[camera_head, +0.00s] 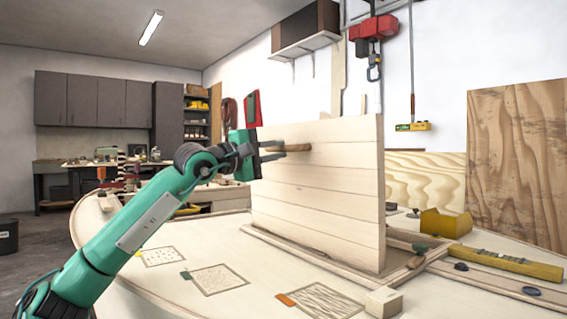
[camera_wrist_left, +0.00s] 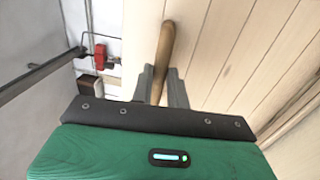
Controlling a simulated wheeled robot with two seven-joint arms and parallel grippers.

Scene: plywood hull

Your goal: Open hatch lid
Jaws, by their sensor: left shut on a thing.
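The hatch lid (camera_head: 318,200) is a pale planked wooden panel standing upright, near vertical, on the hull deck. Its lower edge is at the wooden hatch frame (camera_head: 312,263). A brown wooden handle (camera_head: 297,147) sits near the top of the lid's left side. My left gripper (camera_head: 272,151) is shut on this handle. The left wrist view shows the handle (camera_wrist_left: 166,42) between the two grey fingers (camera_wrist_left: 160,85), with the lid planks (camera_wrist_left: 235,50) to the right. My right gripper is not in view.
A wooden block (camera_head: 383,302) lies at the frame's front corner. A yellow level (camera_head: 505,262) and a yellow box (camera_head: 446,223) are on the deck at right. A red hoist (camera_head: 373,28) hangs above. The deck left of the lid holds flat patterned patches (camera_head: 215,279).

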